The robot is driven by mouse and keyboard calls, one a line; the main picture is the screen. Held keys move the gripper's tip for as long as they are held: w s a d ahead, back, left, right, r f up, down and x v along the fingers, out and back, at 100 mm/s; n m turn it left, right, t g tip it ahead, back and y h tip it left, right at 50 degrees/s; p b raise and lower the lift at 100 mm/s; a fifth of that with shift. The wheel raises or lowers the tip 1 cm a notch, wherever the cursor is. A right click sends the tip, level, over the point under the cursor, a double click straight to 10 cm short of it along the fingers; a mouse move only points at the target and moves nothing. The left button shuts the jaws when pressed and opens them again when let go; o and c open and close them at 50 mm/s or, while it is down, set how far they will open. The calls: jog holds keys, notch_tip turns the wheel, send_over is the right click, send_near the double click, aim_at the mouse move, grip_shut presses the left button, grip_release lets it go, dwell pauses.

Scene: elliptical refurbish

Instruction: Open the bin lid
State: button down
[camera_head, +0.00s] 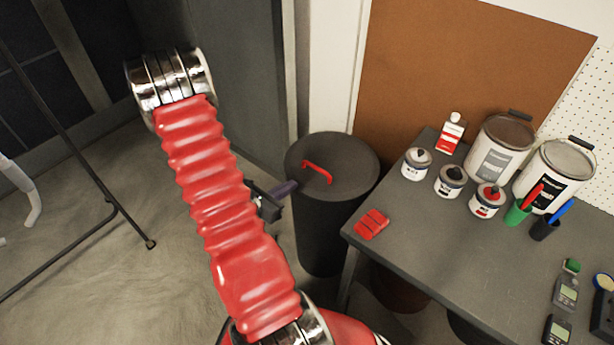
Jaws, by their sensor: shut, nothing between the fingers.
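The dark round bin (318,238) stands on the floor left of the workbench. Its flat dark lid (345,165) lies closed on top and carries a red arched handle (317,171). My gripper (289,188) shows beside my red arm, at the left side of the bin near the lid's edge. It is shut and empty, and its tip points right toward the bin. I cannot tell whether it touches the bin. Part of my gripper is hidden behind my arm.
The grey workbench (440,222) is close on the bin's right, with a red block (371,224), several small cans and two large paint buckets (498,148). A wall and dark panel (240,80) stand behind. A thin black metal frame (75,135) is at left; open floor lies between.

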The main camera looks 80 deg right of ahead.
aim_at(307, 181)
jog(key=shift+x, duration=5)
jog(key=shift+s+d+r, duration=0.1)
jog(key=shift+d, duration=0.05)
jog(key=shift+r, duration=0.1)
